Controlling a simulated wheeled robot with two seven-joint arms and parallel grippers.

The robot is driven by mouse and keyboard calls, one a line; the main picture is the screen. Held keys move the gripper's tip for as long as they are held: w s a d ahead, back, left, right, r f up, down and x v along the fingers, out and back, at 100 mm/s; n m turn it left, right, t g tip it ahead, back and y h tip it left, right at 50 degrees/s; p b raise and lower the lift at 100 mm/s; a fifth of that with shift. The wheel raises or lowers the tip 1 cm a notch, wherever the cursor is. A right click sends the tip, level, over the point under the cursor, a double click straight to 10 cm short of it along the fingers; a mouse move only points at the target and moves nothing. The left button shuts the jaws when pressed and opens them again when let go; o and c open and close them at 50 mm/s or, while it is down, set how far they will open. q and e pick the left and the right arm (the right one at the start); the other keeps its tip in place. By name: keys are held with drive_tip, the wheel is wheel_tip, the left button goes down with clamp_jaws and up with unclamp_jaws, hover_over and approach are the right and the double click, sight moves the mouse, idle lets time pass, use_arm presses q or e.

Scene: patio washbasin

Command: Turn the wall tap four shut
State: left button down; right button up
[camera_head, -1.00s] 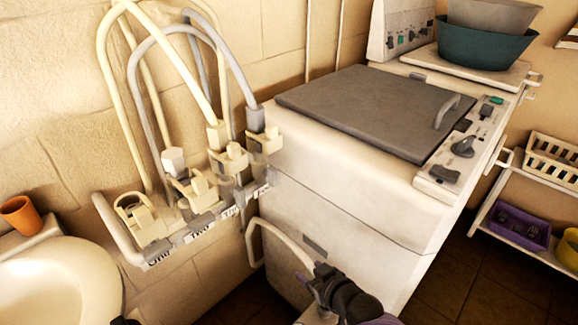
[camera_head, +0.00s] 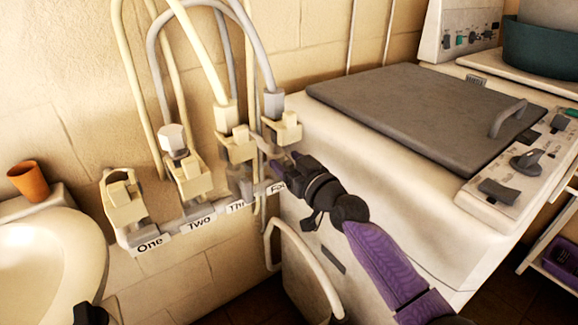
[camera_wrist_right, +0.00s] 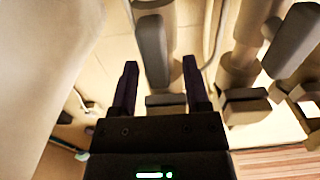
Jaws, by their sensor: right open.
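Wall tap four (camera_head: 281,127) is the rightmost of a row of cream taps, above a label partly hidden by my right gripper. My right gripper (camera_head: 285,162) reaches in from the right, just below and in front of tap four. In the right wrist view the gripper (camera_wrist_right: 160,64) is open, with a grey block (camera_wrist_right: 165,101) showing between its dark fingers. I cannot tell whether the fingers touch it, nor how far tap four is turned. A dark part of my left gripper (camera_head: 91,313) shows at the bottom left; its jaws are not clear.
Tap three (camera_head: 237,144) stands close to the left of tap four, with taps two (camera_head: 190,177) and one (camera_head: 124,202) farther left. Hoses arch above. A white washing machine (camera_head: 330,215) stands close on the right. A basin (camera_head: 88,240) and orange cup (camera_head: 28,181) are at left.

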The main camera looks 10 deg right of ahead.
use_arm(q)
drive_tip(key=shift+w, duration=0.1)
use_arm(e)
drive_tip(key=shift+c, duration=0.2)
drive_tip(key=c, duration=0.7)
use_arm(q)
drive_tip(key=shift+d, duration=0.4)
use_arm(e)
clamp_jaws()
